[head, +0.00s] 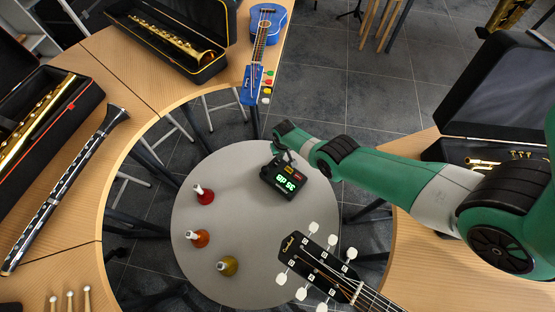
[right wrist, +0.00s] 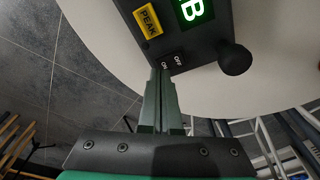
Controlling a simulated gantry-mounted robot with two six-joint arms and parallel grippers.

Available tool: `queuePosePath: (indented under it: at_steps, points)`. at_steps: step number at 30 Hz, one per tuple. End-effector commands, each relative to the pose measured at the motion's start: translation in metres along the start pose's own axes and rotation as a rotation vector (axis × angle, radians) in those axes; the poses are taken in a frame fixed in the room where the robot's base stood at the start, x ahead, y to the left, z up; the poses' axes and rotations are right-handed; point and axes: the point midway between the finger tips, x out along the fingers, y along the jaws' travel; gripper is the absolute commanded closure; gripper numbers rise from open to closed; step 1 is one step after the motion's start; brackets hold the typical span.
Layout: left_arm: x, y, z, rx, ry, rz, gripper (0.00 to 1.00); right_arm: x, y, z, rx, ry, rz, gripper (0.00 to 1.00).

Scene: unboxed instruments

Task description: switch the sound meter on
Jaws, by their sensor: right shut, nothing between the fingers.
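The sound meter (head: 284,181) is a small black box on the round grey table, with a lit green display. In the right wrist view the meter (right wrist: 203,43) shows a yellow PEAK label, part of the green display and a dark round knob. Its rocker switch (right wrist: 172,63) is marked ON and OFF. My right gripper (right wrist: 160,76) is shut and empty, its fingertips at the ON end of the switch; I cannot tell if they touch. In the head view the right gripper (head: 286,157) is at the meter's far side. My left gripper is not in view.
On the round table (head: 235,270) stand a red bell (head: 204,196), an orange bell (head: 200,239) and a yellow bell (head: 228,266). A guitar headstock (head: 308,262) reaches over its near edge. A blue ukulele (head: 263,40) lies behind. The table's middle is clear.

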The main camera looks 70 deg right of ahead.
Motion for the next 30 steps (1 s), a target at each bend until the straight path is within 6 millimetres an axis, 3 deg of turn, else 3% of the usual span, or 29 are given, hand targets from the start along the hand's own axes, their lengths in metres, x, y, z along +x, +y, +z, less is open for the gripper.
queuePosePath:
  at_steps: [1,16,30]
  points:
    - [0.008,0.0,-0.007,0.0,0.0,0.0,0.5,-0.011,0.0,-0.002,0.0,0.0,0.0,1.0]
    - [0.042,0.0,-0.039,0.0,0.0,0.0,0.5,-0.057,0.0,-0.009,0.0,0.0,0.0,1.0]
    - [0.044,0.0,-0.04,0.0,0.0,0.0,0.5,-0.059,0.0,-0.009,0.0,0.0,0.0,1.0]
